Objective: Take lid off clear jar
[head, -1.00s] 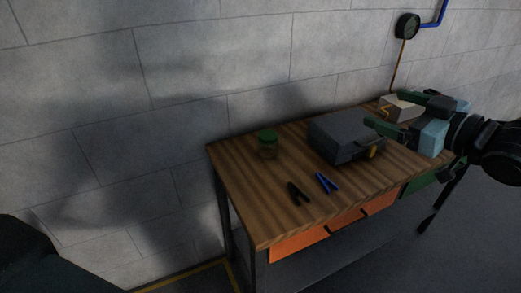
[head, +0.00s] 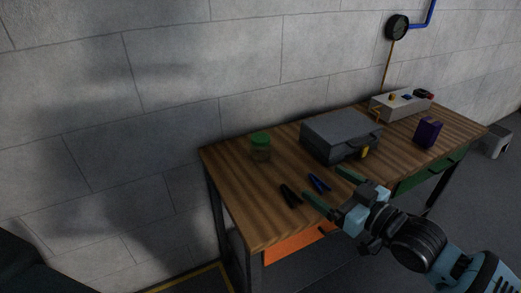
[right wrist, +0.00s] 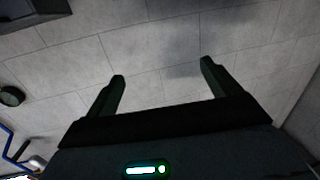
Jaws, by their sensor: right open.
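The clear jar (head: 261,153) with its green lid (head: 261,138) stands upright near the back left of the wooden workbench (head: 235,200). The lid sits on top of the jar. My right gripper (head: 322,184) is open and empty, over the front edge of the bench, to the right of and nearer than the jar. In the right wrist view the two fingers (right wrist: 160,80) are spread, with only the grey wall beyond them. My left gripper does not show; a dark shape sits at the lower left corner of the head view.
A grey toolbox (head: 341,135) stands right of the jar. Black-handled pliers (head: 290,195) and blue-handled pliers (head: 319,183) lie in front. A purple box (head: 428,133) and a pale control box (head: 401,104) stand farther right. The bench top around the jar is clear.

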